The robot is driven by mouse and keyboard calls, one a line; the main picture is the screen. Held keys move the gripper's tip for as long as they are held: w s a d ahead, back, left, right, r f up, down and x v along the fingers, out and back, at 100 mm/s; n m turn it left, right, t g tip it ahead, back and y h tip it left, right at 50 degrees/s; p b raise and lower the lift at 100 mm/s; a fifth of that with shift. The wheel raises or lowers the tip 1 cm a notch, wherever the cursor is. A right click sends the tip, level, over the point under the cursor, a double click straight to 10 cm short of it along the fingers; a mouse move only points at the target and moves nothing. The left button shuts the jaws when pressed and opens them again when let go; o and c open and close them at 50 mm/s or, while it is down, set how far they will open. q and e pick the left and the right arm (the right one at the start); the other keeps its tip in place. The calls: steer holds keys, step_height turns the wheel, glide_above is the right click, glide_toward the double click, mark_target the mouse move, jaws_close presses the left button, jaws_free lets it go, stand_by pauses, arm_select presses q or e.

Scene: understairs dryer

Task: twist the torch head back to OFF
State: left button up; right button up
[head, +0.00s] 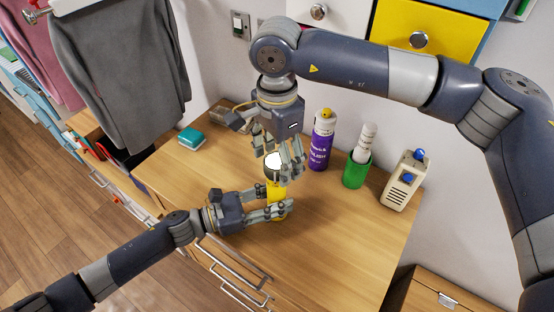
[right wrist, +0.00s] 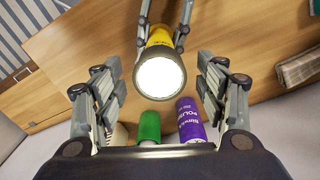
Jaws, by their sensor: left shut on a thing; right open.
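The yellow torch (head: 275,190) stands upright over the wooden top, its grey head uppermost with a bright white lens. My left gripper (head: 277,211) is shut on its yellow body from the left. My right gripper (head: 278,165) is above, pointing down, with its fingers around the torch head and apart. In the right wrist view the lit lens (right wrist: 160,77) faces the camera, between and a little beyond the open right fingers (right wrist: 160,95). The left fingers show on the yellow body behind it. Any OFF marking is not visible.
A teal box (head: 191,138) lies at left. The front wooden top (head: 330,255) is clear.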

steer(key=shift+f, duration=0.6)
steer(key=c, duration=1.1)
steer(key=shift+o, duration=0.2)
steer(key=shift+m, duration=0.3)
steer(key=m, duration=0.5)
steer(key=shift+m, duration=0.3)
steer(key=m, duration=0.5)
steer(key=shift+m, duration=0.3)
